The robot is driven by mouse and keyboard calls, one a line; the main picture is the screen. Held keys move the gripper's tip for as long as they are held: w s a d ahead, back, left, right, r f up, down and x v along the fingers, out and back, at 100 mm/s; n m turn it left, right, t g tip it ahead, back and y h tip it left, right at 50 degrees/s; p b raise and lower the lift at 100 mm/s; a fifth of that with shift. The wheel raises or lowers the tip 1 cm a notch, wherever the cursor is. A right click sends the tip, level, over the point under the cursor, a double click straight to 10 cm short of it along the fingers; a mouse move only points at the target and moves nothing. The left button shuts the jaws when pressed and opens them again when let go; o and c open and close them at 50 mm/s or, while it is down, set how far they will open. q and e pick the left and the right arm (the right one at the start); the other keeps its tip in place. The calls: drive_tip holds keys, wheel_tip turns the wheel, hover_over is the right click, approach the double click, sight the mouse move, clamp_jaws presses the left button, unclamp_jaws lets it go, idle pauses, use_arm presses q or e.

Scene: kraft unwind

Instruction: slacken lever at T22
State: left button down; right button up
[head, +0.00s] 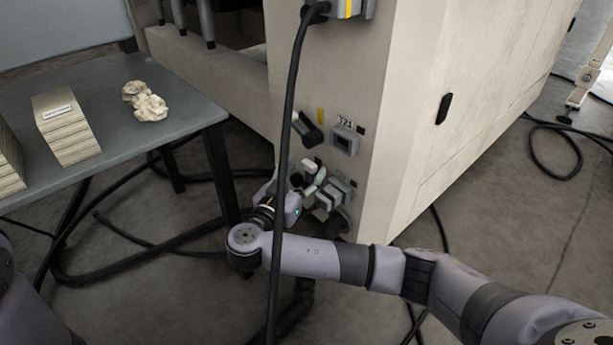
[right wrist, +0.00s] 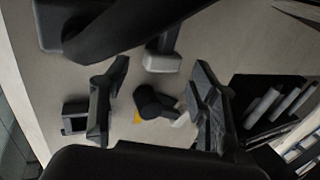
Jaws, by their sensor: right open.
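The T22 lever is hard to make out in the head view, among the fingers on the lower panel. In the right wrist view, a short black lever (right wrist: 150,101) with a pale end stands between my open fingers, with a yellow mark beside it. I cannot read its label. My right gripper (head: 313,180) is at the lower panel, below the T21 socket (head: 345,143); its fingers also show in the right wrist view (right wrist: 157,105), apart from the lever on both sides. A grey connector (head: 341,191) is just right of the gripper. My left gripper is out of view.
A black cable (head: 288,100) hangs in front of the panel and crosses my right arm. A second black lever (head: 307,130) sits above, left of T21. A grey table (head: 180,112) with stacked boards (head: 64,128) stands left. Cables lie on the floor.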

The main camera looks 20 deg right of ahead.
drive_tip(key=shift+b+x, duration=0.3)
drive_tip(key=shift+x, duration=0.75)
clamp_jaws()
